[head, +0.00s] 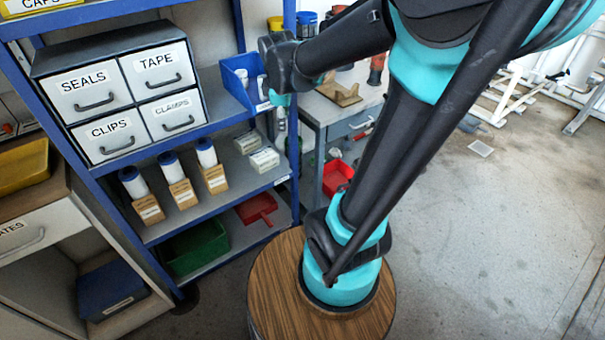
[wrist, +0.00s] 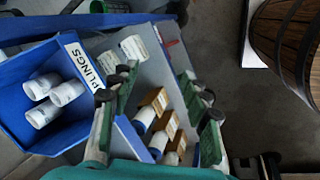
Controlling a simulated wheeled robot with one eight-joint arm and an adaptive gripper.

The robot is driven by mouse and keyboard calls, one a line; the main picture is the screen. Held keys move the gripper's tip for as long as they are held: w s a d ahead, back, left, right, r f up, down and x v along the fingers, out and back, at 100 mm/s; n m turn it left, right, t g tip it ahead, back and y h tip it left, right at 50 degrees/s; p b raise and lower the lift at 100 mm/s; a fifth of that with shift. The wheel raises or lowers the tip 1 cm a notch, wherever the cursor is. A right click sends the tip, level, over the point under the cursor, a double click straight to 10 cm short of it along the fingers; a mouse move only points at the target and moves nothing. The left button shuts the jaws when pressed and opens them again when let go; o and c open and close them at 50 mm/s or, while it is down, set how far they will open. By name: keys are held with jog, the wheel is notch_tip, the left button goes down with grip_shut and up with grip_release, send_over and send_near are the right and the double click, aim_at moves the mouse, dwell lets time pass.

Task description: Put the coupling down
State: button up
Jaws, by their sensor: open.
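Three white couplings (wrist: 67,93) are inside a blue bin (wrist: 15,112) whose label reads "…PLINGS" in the wrist view.
Drawers marked SEALS, TAPE, CLIPS and CLAMPS (head: 120,85) stand left of the bin. The lower shelf holds blue-and-white cylinders in cardboard (head: 170,178) and white boxes (head: 264,159). A workbench (head: 330,108) stands to the right. The floor (head: 480,230) further right is largely clear.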

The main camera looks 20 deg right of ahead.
jog(key=s+d+f+m+y, duration=0.1)
jog(key=s+f+m, duration=1)
jog(key=s+m, duration=0.2)
jog(key=shift+s+d+m, duration=0.35)
jog(key=shift+s+m, duration=0.05)
jog(key=shift+s, duration=0.15)
